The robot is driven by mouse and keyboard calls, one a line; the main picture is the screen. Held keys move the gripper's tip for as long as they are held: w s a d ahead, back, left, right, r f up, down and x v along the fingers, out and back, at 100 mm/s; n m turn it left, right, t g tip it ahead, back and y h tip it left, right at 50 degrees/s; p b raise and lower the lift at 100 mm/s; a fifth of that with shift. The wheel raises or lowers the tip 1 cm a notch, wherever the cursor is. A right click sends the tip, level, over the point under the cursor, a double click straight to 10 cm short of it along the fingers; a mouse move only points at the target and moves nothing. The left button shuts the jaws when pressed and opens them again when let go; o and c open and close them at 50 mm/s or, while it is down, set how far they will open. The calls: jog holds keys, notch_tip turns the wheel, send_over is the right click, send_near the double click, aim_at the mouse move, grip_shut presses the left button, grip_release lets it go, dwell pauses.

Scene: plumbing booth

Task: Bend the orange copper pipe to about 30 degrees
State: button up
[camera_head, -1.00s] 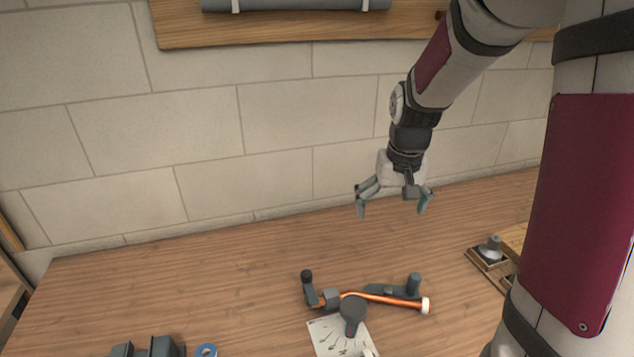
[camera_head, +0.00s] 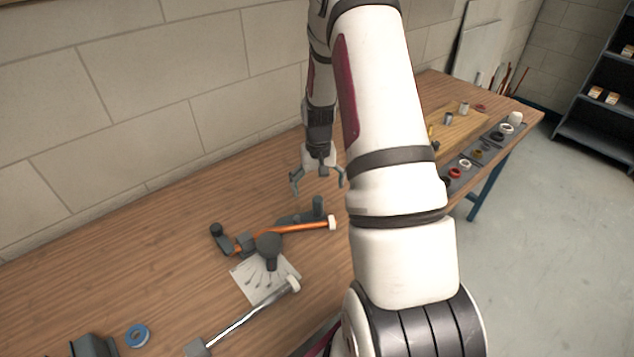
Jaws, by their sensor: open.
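The orange copper pipe (camera_head: 300,227) lies in a dark grey bender on the wooden workbench, with a white end piece at its right. It looks almost straight. The bender has a round former (camera_head: 267,246), a lever with an upright knob (camera_head: 216,230) at the left, and a second upright post (camera_head: 318,206) at the right. A white angle sheet (camera_head: 252,278) with dark marks lies under the former. My gripper (camera_head: 317,183) is open and empty, fingers down, above the bench behind the right post, apart from the pipe and bender.
A silver rod with a white end (camera_head: 240,322) lies in front of the sheet. A blue tape roll (camera_head: 137,335) and a dark grey block (camera_head: 92,346) are front left. A parts tray (camera_head: 484,152) lies at the right. A wall stands behind; the bench's left-centre is clear.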

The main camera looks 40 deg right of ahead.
aim_at(318, 199)
jog(key=shift+f+b, duration=0.85)
jog(key=shift+f, duration=2.25)
jog(key=shift+c, duration=0.3)
jog(key=c, duration=1.5)
jog(key=shift+o, duration=0.2)
jog(key=shift+s, duration=0.1)
jog(key=shift+s+a+m+p, duration=0.15)
jog(key=shift+s+m+p, duration=0.6)
jog(key=shift+s, duration=0.6)
jog(key=shift+s+m, duration=0.2)
jog(key=shift+m, duration=0.05)
